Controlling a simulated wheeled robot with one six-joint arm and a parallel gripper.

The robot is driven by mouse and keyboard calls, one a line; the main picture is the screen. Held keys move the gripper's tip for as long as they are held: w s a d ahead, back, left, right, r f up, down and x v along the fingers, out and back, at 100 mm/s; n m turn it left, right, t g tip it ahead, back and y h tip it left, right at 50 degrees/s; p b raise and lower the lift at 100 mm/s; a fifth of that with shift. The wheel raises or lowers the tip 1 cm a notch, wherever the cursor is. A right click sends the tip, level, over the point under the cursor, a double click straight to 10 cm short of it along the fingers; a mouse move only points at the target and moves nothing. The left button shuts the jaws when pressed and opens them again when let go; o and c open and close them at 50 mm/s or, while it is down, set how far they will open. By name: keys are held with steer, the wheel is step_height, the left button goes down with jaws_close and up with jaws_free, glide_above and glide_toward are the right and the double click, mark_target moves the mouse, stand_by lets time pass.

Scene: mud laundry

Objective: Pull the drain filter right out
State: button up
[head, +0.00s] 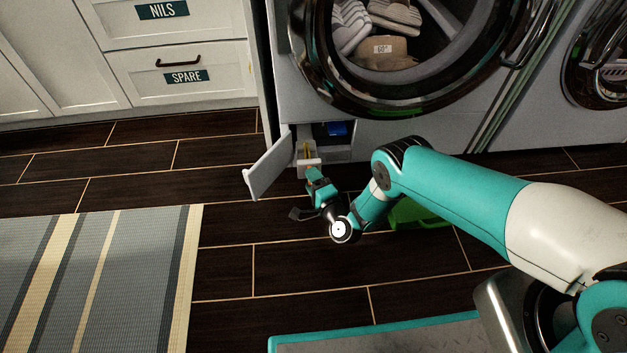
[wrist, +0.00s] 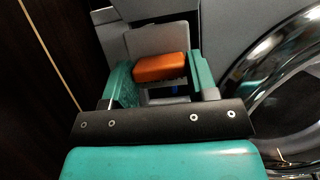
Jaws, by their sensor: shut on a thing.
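The drain filter's orange grip (wrist: 160,67) sits between the two teal fingers of my gripper (wrist: 163,78) in the wrist view. My gripper is shut on it. In the head view my gripper (head: 313,173) is low at the washer's front, at the open service hatch. A pale filter part (head: 308,160) shows just beyond the fingertips, at the hatch opening. How far the filter is inside the housing is hard to tell. The white hatch flap (head: 268,165) stands open to the left of my gripper.
A blue item (head: 337,128) lies inside the hatch. A green tray (head: 418,214) is on the floor, partly hidden under my arm. The washer door (head: 410,45) is above. White drawers (head: 185,72) and a striped rug (head: 90,280) are on the left. Dark floor between is clear.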

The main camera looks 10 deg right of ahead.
steer(key=shift+d, duration=0.15)
steer(key=o, duration=1.3)
steer(key=p+v, duration=1.5)
steer(key=v, duration=0.2)
steer(key=shift+s, duration=0.2)
